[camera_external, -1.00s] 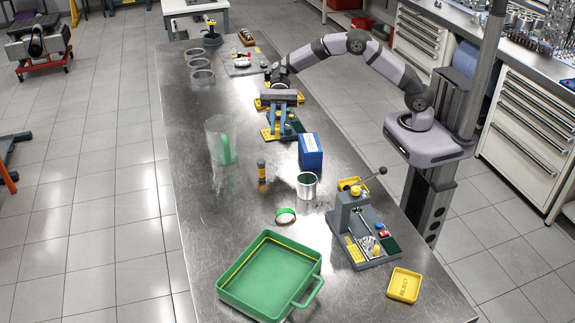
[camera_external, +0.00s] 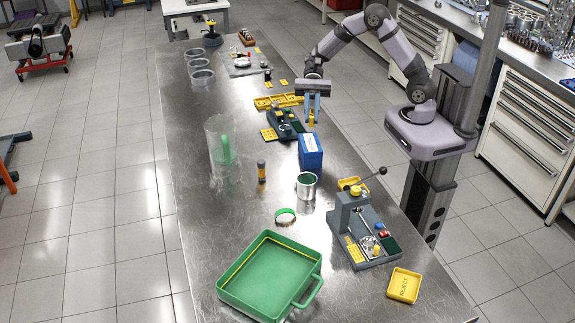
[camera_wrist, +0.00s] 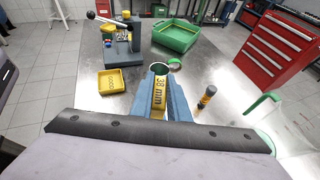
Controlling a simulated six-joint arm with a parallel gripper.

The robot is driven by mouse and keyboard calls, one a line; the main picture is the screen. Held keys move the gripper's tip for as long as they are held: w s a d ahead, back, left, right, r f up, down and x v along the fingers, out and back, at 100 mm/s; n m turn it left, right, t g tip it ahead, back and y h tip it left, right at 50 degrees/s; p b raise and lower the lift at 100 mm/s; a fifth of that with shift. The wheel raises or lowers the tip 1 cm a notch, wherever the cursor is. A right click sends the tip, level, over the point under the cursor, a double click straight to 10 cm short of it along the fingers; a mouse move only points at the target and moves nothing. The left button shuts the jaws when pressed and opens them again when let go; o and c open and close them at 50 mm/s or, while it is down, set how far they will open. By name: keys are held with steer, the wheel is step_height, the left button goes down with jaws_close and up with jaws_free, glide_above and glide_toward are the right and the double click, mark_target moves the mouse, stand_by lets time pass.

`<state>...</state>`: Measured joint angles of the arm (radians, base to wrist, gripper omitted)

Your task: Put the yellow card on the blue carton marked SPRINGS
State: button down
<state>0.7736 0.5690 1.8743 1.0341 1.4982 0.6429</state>
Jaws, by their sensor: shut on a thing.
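My gripper (camera_external: 312,110) is shut on a small yellow card (camera_external: 311,120). In the wrist view the card (camera_wrist: 160,95) stands upright between the blue-grey fingers (camera_wrist: 160,108) and reads "38 mm". In the outside view the blue carton (camera_external: 311,155) stands upright on the bench with a pale label on its top; I cannot read the lettering. The gripper and card are in the air, just behind the carton in the picture and apart from it. I cannot pick out the carton in the wrist view, where the fingers and card block the middle.
A grey and green fixture (camera_external: 285,124) and a yellow tray (camera_external: 277,101) lie left of the gripper. A metal cup (camera_external: 307,186), a dark and orange cylinder (camera_external: 261,171) and a clear jug (camera_external: 215,145) stand near the carton. A lever press (camera_external: 362,228) and green tray (camera_external: 270,278) are in front.

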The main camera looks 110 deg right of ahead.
mark_target(310, 144)
steer(key=shift+f+p, duration=0.95)
steer(key=shift+f, duration=3.05)
steer(key=shift+f, duration=0.15)
steer(key=c, duration=1.7)
jaws_free()
steer(key=shift+r, duration=0.25)
steer(key=shift+d, duration=0.25)
steer(key=shift+b+v, duration=2.4)
steer(key=shift+v, duration=3.4)
